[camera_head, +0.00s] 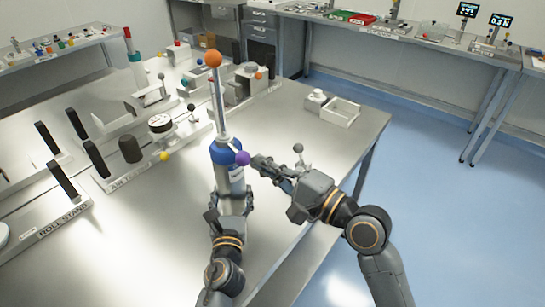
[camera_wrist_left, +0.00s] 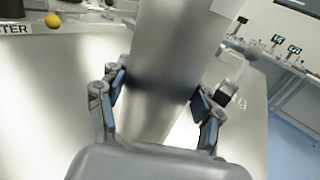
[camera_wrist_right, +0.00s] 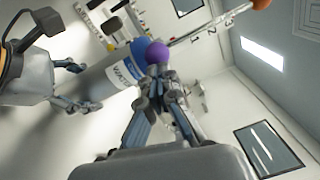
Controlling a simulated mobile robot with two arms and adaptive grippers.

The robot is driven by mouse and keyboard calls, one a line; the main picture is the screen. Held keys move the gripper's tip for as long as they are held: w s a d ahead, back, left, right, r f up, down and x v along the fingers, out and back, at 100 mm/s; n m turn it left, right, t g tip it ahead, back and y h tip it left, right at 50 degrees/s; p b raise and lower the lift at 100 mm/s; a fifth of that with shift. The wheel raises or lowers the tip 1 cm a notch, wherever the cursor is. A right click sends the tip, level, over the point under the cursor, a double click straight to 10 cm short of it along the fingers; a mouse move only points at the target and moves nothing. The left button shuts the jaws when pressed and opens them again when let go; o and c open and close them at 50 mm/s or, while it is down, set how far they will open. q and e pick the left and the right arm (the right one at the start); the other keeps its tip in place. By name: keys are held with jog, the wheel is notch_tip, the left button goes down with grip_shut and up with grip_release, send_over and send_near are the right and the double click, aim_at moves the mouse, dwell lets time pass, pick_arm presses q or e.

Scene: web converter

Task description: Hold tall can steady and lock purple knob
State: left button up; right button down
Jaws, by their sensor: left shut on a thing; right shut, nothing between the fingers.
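The tall can (camera_head: 226,175) is a grey metal cylinder with a blue top and a white label, standing upright near the front of the table. My left gripper (camera_head: 230,200) is shut on the can's lower part; its fingers press both sides of the can (camera_wrist_left: 163,75) in the left wrist view. The purple knob (camera_head: 243,158) sits at the right side of the blue top. My right gripper (camera_head: 258,163) is shut and empty, its fingertips right by the knob. In the right wrist view the fingertips lie just below the purple knob (camera_wrist_right: 158,54); whether they touch it I cannot tell.
A scaled rod with an orange ball (camera_head: 213,58) rises from the can's top. A grey-ball post (camera_head: 298,148) stands close to my right gripper. Roll stands (camera_head: 75,205) and fixtures fill the table's left. A white tray (camera_head: 340,112) sits at the right edge.

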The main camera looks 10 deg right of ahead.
pick_arm(q)
jog(key=shift+s+f, duration=0.1)
jog(key=shift+f, duration=0.5)
pick_arm(e)
jog(key=shift+s+a, duration=0.7)
jog(key=shift+a, duration=0.25)
jog(key=shift+d+f, duration=0.1)
jog(key=s+a+v, duration=0.1)
jog(key=v, duration=1)
jog(key=shift+s+f, duration=0.25)
jog(key=shift+s, duration=0.15)
pick_arm(q)
jog(key=shift+r+p, duration=0.3)
jog(key=shift+p, duration=0.1)
pick_arm(e)
jog(key=shift+w+r, duration=0.15)
jog(key=shift+r, duration=0.2)
